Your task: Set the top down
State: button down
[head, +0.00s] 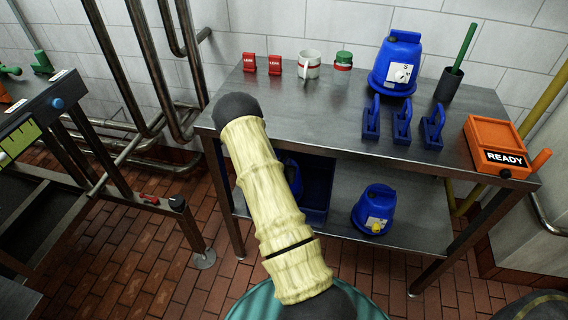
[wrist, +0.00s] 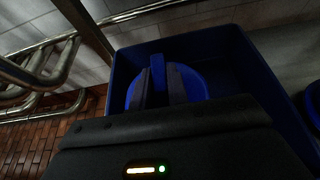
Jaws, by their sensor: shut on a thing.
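A round blue top (wrist: 198,80) with an upright grip shows in the wrist view. My gripper (wrist: 159,78) is shut on that grip, one dark finger on each side. The top is inside or just above a blue bin (wrist: 231,46); I cannot tell whether it touches the bin floor. In the head view, the blue bin (head: 318,190) is on the lower shelf, partly behind my arm, and my gripper is hidden. A blue piece (head: 292,176) shows beside my arm there; I cannot tell if it is the top.
A blue container (head: 374,209) with a yellow knob stands right of the bin on the lower shelf (head: 425,218). The upper metal table (head: 320,116) holds another blue container (head: 397,62), several blue clamp-like pieces, a mug and an orange READY box (head: 497,148). Pipes run at left.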

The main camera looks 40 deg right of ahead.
jog(key=c, duration=1.4)
grip_release()
jog(key=shift+f, duration=0.1)
jog(key=shift+o, duration=0.2)
jog(key=shift+s+a+r, duration=0.1)
jog(key=shift+a+r, duration=0.05)
jog(key=shift+r, duration=0.1)
jog(key=p+v, duration=0.1)
jog(key=v, duration=1)
jog(key=shift+a, duration=0.3)
jog(key=shift+s+d+r, duration=0.1)
jog(key=shift+s+r, duration=0.05)
jog(key=shift+s, duration=0.1)
